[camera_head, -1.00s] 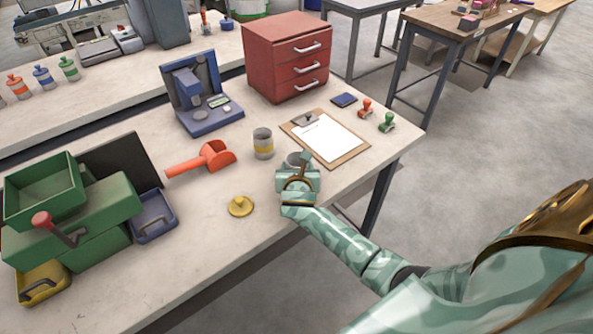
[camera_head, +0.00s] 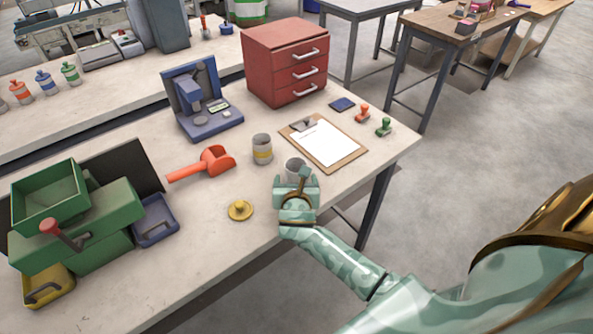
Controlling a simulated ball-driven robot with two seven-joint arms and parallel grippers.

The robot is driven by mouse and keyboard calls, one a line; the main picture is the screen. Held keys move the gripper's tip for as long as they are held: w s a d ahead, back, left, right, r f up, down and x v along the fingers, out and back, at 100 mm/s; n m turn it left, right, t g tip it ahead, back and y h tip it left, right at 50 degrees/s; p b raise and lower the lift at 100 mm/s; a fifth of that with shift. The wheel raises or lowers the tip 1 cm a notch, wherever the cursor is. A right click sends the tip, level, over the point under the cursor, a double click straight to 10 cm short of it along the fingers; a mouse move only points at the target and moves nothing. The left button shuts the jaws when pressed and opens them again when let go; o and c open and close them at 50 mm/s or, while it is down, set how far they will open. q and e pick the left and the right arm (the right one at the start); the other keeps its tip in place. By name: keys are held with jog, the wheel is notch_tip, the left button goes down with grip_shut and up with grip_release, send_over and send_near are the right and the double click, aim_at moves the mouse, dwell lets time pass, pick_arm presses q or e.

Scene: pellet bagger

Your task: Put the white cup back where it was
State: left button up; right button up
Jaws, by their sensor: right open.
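The white cup (camera_head: 294,165) stands upright on the pale bench, just in front of the clipboard. Its rim and upper side show; its lower part is hidden behind my right gripper. My right gripper (camera_head: 297,183) is open at the near side of the cup, low over the bench. I cannot tell whether its fingers still touch the cup. My left gripper is out of view.
The bench's front edge is close.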

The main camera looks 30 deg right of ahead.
jog(key=p+v, duration=0.1)
jog(key=v, duration=0.5)
jog(key=shift+s+a+r, duration=0.1)
jog(key=shift+s, duration=0.15)
